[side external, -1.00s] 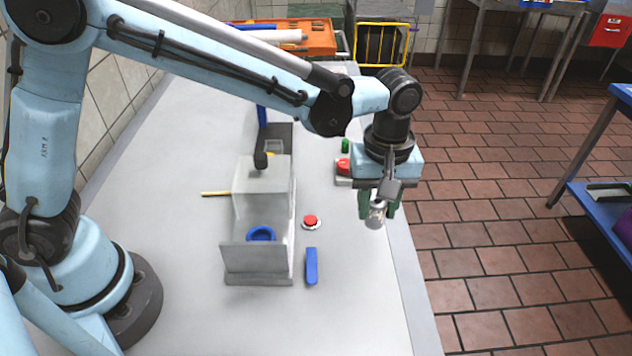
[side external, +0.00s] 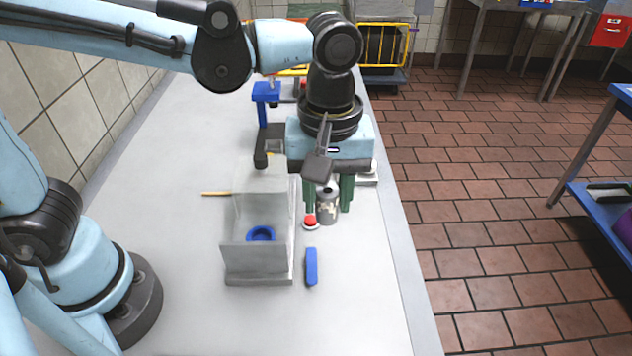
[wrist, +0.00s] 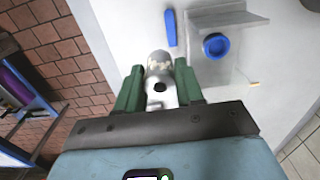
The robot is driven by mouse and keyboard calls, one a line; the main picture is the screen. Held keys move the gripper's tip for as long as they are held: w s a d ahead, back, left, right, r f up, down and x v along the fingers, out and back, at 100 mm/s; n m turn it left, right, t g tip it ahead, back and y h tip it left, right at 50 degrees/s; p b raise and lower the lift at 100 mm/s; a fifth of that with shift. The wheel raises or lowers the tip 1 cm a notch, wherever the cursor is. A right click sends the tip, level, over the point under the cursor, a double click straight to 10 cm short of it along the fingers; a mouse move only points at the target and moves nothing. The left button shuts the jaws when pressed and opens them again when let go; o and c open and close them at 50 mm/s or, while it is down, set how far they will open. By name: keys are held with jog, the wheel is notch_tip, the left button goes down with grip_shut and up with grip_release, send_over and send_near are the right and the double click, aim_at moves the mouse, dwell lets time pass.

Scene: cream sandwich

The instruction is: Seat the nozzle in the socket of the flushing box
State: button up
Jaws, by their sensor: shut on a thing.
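My gripper (side external: 328,205) has green fingers and is shut on a silvery-grey nozzle (side external: 327,206). The nozzle hangs between the fingers, to the right of the flushing box, and also shows in the wrist view (wrist: 160,75). The nozzle is apart from the socket.
A red button (side external: 310,220) is close beside the nozzle in the picture. A blue bar (side external: 311,266) lies right of the box. A blue and black stand (side external: 264,125) rises behind the box, and a yellow stick (side external: 216,194) lies at its left. The front of the table (side external: 355,300) is clear.

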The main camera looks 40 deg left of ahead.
jog(key=s+a, duration=0.5)
jog(key=a, duration=0.5)
jog(key=shift+a+f, duration=0.1)
jog(key=shift+f, duration=4.95)
jog(key=o, duration=1.1)
jog(key=shift+f, duration=0.15)
jog(key=shift+r, duration=6.2)
jog(key=shift+f, duration=0.1)
jog(key=shift+w+f, duration=0.1)
jog(key=shift+f, duration=5.9)
